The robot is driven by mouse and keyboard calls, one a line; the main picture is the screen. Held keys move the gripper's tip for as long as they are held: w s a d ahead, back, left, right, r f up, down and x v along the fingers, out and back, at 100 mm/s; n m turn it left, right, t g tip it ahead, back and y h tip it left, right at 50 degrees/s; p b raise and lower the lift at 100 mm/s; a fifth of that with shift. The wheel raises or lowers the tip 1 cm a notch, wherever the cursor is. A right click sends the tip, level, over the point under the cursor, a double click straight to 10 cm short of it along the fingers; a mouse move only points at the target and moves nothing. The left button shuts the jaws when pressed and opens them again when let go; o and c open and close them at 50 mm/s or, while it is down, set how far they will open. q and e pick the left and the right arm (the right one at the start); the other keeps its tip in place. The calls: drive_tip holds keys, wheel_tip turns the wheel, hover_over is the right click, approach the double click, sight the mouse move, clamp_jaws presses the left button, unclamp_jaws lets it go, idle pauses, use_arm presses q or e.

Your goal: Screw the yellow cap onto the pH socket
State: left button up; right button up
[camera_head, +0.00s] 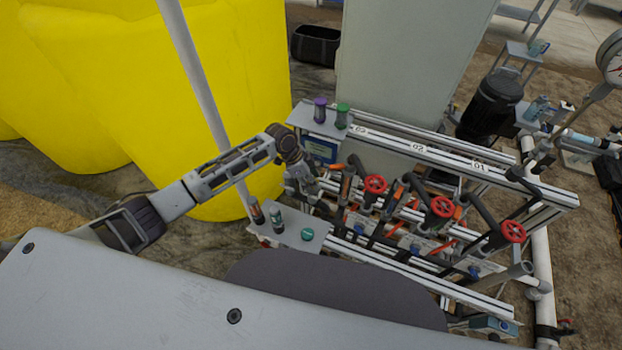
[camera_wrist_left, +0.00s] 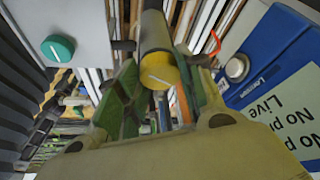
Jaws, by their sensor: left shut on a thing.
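In the left wrist view the yellow cap (camera_wrist_left: 160,76) has a white line on its face. It sits at the end of a dark grey cylinder (camera_wrist_left: 154,32), in line with it; I cannot tell whether its thread is engaged. My left gripper (camera_wrist_left: 160,92) has green-padded fingers on either side of the cap and is shut on it. In the head view my left gripper (camera_head: 303,188) is at the left end of the pipe rack; the cap cannot be made out there. My right gripper is not in view.
A teal cap (camera_head: 307,234) and two dark bottle-like pieces (camera_head: 277,219) stand on the near grey shelf. Purple (camera_head: 320,109) and green-topped (camera_head: 342,116) pieces stand on the far shelf. A blue labelled box (camera_wrist_left: 270,65) is close beside the gripper. Red valve wheels (camera_head: 374,184) lie right.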

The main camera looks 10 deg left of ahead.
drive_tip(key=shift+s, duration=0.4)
use_arm(q)
drive_tip(key=shift+o, duration=1.1)
drive_tip(key=shift+f, duration=0.1)
drive_tip(key=shift+f, duration=0.2)
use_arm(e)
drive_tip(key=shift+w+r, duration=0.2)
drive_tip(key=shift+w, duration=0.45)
use_arm(q)
drive_tip(key=c, duration=0.6)
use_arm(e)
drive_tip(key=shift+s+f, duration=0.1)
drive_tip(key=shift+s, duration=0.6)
